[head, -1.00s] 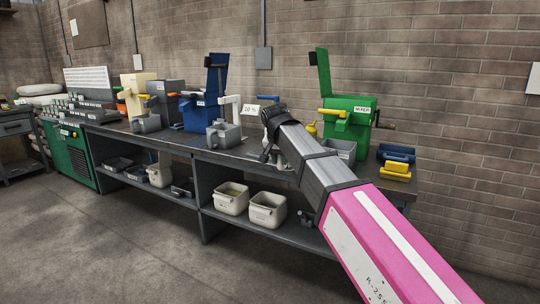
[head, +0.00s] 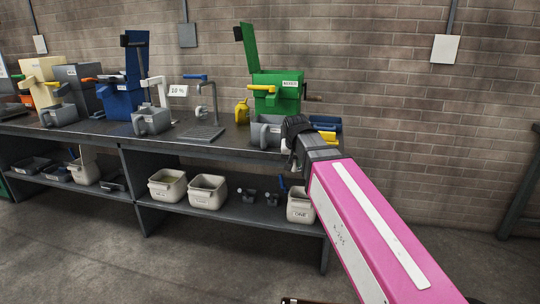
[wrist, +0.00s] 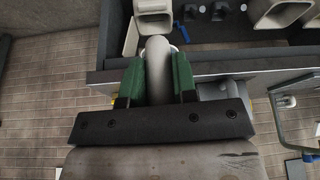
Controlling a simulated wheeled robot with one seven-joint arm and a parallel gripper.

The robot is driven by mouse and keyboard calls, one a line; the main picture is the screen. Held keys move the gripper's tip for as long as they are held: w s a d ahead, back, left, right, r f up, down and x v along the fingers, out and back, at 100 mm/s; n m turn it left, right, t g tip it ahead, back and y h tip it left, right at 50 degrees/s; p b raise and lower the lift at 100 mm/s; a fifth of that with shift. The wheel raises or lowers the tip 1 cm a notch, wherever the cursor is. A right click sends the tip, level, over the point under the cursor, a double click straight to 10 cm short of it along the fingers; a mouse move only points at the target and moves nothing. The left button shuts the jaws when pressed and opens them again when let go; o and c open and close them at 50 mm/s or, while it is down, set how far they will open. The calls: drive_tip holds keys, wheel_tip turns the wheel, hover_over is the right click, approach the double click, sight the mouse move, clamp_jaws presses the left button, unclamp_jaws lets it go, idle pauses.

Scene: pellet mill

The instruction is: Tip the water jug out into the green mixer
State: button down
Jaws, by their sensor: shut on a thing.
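The green mixer (head: 275,92) stands on the bench right of centre in the head view, its tall lid flap (head: 248,47) raised. A grey container (head: 268,131) stands at its front. My gripper (head: 288,147) is just in front of the bench, near that container. In the wrist view, its green fingers (wrist: 158,82) are shut on a pale, rounded grey piece (wrist: 158,60). It looks like part of the water jug, but most of its body is hidden, as is any water.
On the bench are a tap (head: 211,105) over a drip grate (head: 202,133), a yellow scoop (head: 241,112), a grey jug (head: 150,120) and a blue machine (head: 120,98). White bins, one (head: 208,192) near the middle, stand on the lower shelf. The floor in front is clear.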

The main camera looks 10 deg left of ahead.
drive_tip(key=w+d+f, duration=0.2)
drive_tip(key=d+f, duration=0.1)
drive_tip(key=d, duration=0.5)
drive_tip(key=w+d+f, duration=0.2)
drive_tip(key=d+f, duration=0.1)
drive_tip(key=d, duration=0.5)
drive_tip(key=w+d+f, duration=0.2)
drive_tip(key=d+f, duration=0.1)
drive_tip(key=d, duration=0.5)
drive_tip(key=shift+w+m, duration=0.25)
drive_tip(key=shift+m, duration=0.05)
